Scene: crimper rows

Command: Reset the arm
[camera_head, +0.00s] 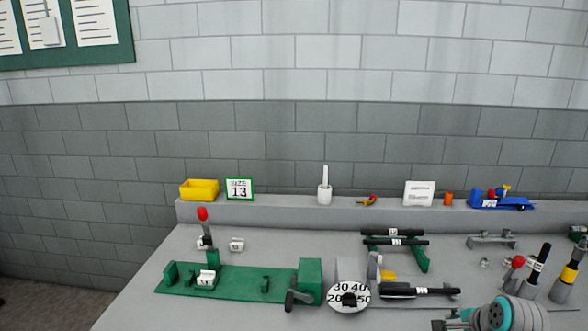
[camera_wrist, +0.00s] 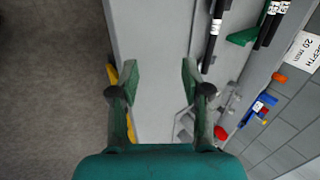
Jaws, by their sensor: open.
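My gripper (camera_wrist: 161,78) is in the wrist view with its two green fingers spread apart. Nothing is between them; the grey bench top (camera_wrist: 155,35) shows through the gap. In the head view, a round grey and teal part of my arm shows at the lower right corner, over the right part of the bench. The fingertips cannot be made out there.
The bench (camera_head: 150,310) carries a green crimper base (camera_head: 235,283), a numbered dial (camera_head: 349,297), black-handled tools (camera_head: 394,232) and upright handles (camera_head: 538,262) near my arm. A back ledge holds a yellow bin (camera_head: 199,189), a size 13 sign (camera_head: 239,188) and a blue tool (camera_head: 502,203).

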